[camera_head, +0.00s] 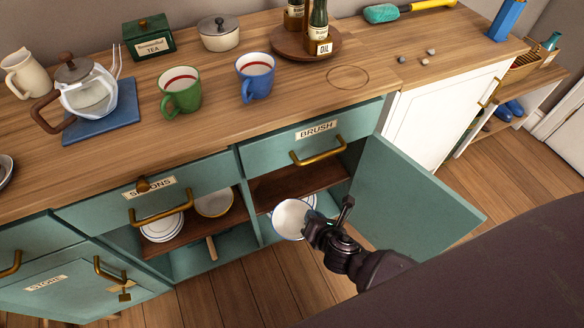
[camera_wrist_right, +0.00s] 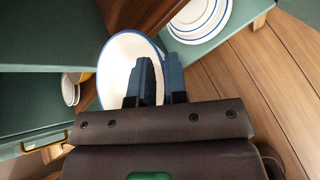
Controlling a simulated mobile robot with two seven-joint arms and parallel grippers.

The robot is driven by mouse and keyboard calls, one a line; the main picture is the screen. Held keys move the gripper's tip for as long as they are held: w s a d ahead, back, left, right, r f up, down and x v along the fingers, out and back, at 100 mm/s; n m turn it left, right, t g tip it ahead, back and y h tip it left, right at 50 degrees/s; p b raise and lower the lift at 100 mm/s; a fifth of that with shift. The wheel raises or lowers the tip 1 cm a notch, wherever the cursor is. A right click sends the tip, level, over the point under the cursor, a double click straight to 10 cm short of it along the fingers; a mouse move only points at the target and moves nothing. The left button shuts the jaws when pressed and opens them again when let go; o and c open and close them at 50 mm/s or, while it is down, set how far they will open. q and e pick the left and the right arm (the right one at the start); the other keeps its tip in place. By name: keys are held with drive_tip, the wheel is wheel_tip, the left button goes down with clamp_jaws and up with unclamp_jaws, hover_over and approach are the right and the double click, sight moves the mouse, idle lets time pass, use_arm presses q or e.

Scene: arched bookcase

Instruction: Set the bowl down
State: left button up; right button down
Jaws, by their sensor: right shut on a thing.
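A white bowl with a blue rim (camera_head: 290,219) is held by my right gripper (camera_head: 319,226) in the open lower cupboard, below the drawer marked BRUSH. In the right wrist view the bowl (camera_wrist_right: 117,72) is tilted, and the two dark fingers of my right gripper (camera_wrist_right: 160,85) are closed on its rim. White plates with blue rings (camera_wrist_right: 203,18) are stacked on a green surface beyond the bowl in that view. My left gripper is not in view.
The open teal door (camera_head: 408,200) stands right of my right gripper. A brown shelf (camera_head: 290,186) lies behind the bowl. Mugs, a teapot and a tray with bottles stand on the counter above.

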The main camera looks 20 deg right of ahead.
sight(306, 206)
drive_tip(key=shift+w+a+r, duration=0.1)
drive_tip(key=shift+w+r, duration=0.05)
drive_tip(key=shift+r, duration=0.3)
drive_tip(key=w, duration=0.1)
drive_tip(key=w+f, duration=0.1)
drive_tip(key=w, duration=0.1)
drive_tip(key=shift+w, duration=0.3)
drive_tip(key=w+b, duration=0.3)
drive_tip(key=w, duration=1)
drive_tip(key=shift+w, duration=0.5)
drive_tip(key=shift+s+f, duration=0.1)
drive_tip(key=shift+f, duration=0.25)
wheel_tip(306, 206, down, 2)
drive_tip(key=shift+s+f+b, duration=0.15)
drive_tip(key=shift+f+b, duration=0.1)
drive_tip(key=shift+b, duration=0.55)
drive_tip(key=shift+f, duration=0.35)
drive_tip(key=shift+w+r, duration=0.2)
drive_tip(key=shift+r, duration=0.15)
drive_tip(key=shift+f, duration=0.25)
drive_tip(key=c, duration=1.2)
unclamp_jaws()
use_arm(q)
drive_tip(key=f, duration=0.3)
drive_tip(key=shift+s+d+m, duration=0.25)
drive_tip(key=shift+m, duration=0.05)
use_arm(e)
drive_tip(key=shift+o, duration=0.3)
